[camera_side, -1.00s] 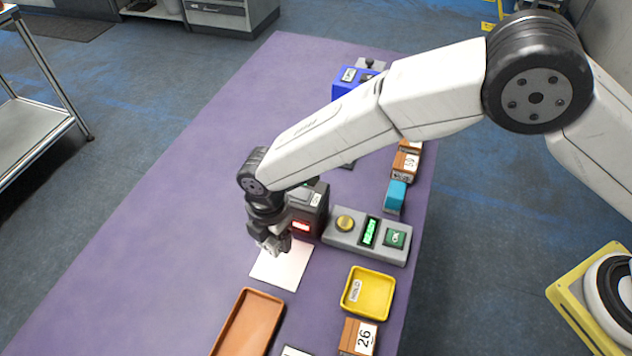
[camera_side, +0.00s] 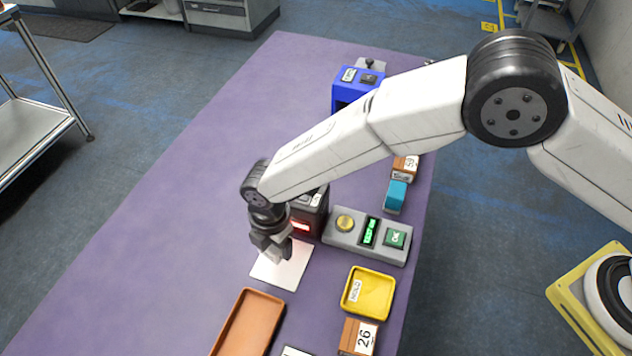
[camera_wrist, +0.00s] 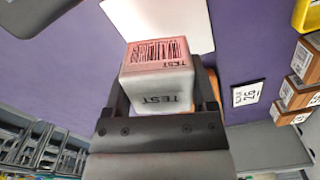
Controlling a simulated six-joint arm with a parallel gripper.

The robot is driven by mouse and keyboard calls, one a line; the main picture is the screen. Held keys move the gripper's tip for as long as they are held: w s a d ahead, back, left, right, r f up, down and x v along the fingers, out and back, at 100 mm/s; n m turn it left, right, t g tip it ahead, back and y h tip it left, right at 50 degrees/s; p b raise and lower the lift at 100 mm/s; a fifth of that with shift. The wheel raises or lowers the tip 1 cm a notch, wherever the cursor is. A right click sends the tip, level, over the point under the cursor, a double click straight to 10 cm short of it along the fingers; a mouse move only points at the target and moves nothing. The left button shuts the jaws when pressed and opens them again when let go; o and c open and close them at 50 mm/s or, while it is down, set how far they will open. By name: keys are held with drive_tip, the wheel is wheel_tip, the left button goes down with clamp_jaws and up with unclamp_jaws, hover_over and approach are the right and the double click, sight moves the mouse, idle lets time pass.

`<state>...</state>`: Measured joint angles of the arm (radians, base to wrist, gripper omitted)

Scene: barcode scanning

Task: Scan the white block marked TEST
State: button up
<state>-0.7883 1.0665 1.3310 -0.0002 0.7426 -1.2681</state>
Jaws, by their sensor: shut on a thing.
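The white block marked TEST (camera_wrist: 157,88) is held between the two fingers of my gripper (camera_wrist: 162,92) in the wrist view. A barcode face of the block shows with a pinkish-red tint, and the TEST lettering faces the wrist camera. In the side view my gripper (camera_side: 274,254) hangs over the white pad (camera_side: 290,276), in front of the dark scanner (camera_side: 310,212) with its lit red window. The block is largely hidden by the gripper in the side view.
A grey console (camera_side: 367,235) with a yellow button, green display and green OK button stands right of the scanner. A yellow HOLD tray (camera_side: 386,312), an orange tray (camera_side: 222,345) and a brown box marked 26 (camera_side: 347,337) lie nearer. The table's left side is clear.

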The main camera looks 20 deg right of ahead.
drive_tip(key=shift+r, duration=3.6)
